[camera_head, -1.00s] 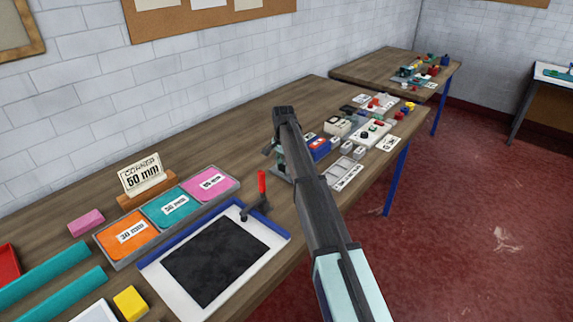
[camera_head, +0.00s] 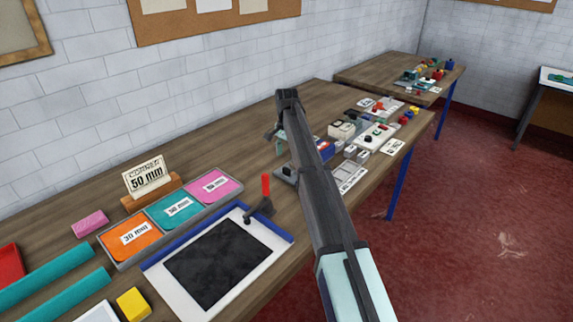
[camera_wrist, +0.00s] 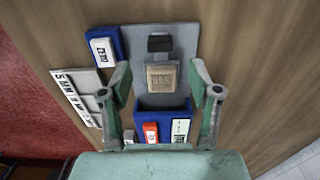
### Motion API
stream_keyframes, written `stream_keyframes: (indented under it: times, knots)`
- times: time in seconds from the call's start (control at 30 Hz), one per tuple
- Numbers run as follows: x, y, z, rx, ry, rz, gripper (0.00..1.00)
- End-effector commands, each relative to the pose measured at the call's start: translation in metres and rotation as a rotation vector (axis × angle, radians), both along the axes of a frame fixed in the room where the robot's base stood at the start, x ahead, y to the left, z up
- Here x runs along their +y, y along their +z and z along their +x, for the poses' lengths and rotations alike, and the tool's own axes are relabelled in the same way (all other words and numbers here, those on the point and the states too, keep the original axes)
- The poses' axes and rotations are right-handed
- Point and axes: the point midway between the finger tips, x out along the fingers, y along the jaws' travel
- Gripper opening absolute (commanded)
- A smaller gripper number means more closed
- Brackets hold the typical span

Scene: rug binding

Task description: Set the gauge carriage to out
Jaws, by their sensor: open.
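In the wrist view a grey plate (camera_wrist: 184,42) lies on the wooden bench. On it are a black block (camera_wrist: 160,43), a beige block with small markings (camera_wrist: 161,77) and a blue holder (camera_wrist: 163,102). I cannot tell for sure which part is the gauge carriage. My gripper (camera_wrist: 162,78) is open, its two green-grey fingers to the left and right of the beige block, apart from it and seemingly above the plate. In the head view my arm hides much of this station; the plate's near end (camera_head: 285,174) with a black knob shows beside it.
A blue box with a white label (camera_wrist: 104,46) and a white lettered tray (camera_wrist: 80,92) lie left of the plate. In the head view, a dark-topped white board (camera_head: 216,262) with a red-handled lever (camera_head: 265,190) and a coloured three-part tray (camera_head: 172,210) stand nearer.

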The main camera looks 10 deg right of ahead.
Motion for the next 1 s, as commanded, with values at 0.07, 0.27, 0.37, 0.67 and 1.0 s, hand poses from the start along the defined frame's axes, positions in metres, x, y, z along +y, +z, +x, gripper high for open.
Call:
stream_keyframes:
  times: [0.07, 0.27, 0.37, 0.67, 1.0]
  knots:
    - [0.000, 0.014, 0.001, -0.001, 0.000, 0.000, 0.62]
    - [0.001, 0.037, 0.000, 0.001, 0.000, 0.001, 0.62]
    - [0.001, 0.042, 0.000, 0.001, 0.000, 0.001, 0.62]
    - [0.000, 0.044, 0.000, 0.001, 0.000, 0.000, 0.62]
    - [-0.077, 0.033, 0.008, -0.085, -0.124, -0.060, 0.62]
